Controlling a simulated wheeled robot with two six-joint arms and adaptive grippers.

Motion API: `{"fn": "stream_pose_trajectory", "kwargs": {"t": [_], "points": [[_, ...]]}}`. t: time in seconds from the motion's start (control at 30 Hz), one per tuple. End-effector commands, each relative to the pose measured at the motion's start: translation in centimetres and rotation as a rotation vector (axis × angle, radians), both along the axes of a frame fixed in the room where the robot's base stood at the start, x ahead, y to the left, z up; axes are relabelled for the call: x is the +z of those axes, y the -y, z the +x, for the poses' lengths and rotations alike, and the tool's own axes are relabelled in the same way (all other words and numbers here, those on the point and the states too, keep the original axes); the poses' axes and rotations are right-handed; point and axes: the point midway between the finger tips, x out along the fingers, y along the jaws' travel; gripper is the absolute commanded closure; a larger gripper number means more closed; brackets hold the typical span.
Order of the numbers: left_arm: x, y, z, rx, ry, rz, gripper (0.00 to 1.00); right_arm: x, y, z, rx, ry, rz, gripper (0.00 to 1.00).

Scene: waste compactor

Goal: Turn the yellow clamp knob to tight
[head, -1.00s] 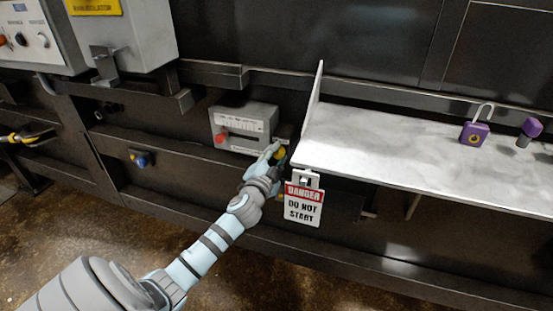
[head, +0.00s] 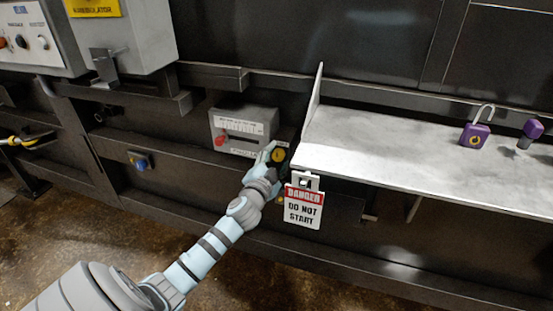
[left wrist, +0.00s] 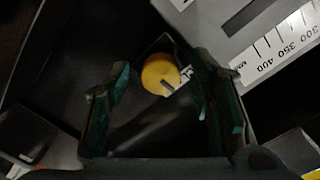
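The yellow clamp knob (head: 279,155) sits just right of the grey gauge box, by the left end of the shelf. In the left wrist view the round yellow knob (left wrist: 160,74) has a dark slot mark and a small white label at its lower right. My left gripper (head: 268,157) is at the knob. In the left wrist view its two dark green fingers (left wrist: 163,82) are spread, with the knob between and beyond their tips. A clear gap shows at the left finger; contact at the right one cannot be told. My right gripper is not in view.
The grey gauge box (head: 243,113) with a red knob (head: 221,141) is close on the left. The metal shelf (head: 400,150) and hanging danger tag (head: 304,205) are close on the right. A purple padlock (head: 474,134) stands on the shelf.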

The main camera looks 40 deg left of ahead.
Motion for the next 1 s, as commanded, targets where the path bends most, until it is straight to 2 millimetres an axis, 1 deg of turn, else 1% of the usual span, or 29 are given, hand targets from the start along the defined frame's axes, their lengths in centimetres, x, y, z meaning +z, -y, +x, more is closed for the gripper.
{"fn": "stream_pose_trajectory", "kwargs": {"t": [0.17, 0.27, 0.37, 0.47, 0.6, 0.7, 0.8, 1.0], "points": [[0.0, 0.0, 0.0, 0.0, 0.001, 0.001, 0.51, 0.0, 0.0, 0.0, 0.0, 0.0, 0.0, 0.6], [0.1, 0.1, -0.3, -0.001, 0.0, 0.002, 0.51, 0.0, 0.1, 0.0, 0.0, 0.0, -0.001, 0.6], [0.0, 0.6, -1.8, -0.002, -0.001, 0.004, 0.51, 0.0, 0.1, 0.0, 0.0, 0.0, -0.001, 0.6], [0.1, 1.5, -4.3, -0.003, -0.003, 0.003, 0.51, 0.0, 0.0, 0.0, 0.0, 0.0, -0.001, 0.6], [0.2, 2.8, -8.0, -0.002, -0.003, 0.002, 0.51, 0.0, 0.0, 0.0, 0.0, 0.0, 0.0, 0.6], [0.3, 3.5, -10.0, -0.002, -0.003, 0.001, 0.51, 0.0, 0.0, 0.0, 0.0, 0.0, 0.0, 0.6], [0.4, 3.9, -11.1, -0.001, -0.001, 0.001, 0.51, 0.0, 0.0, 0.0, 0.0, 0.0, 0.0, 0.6], [0.5, 4.0, -11.4, 0.0, 0.0, 0.001, 0.51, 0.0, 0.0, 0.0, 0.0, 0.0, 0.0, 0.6]]}}
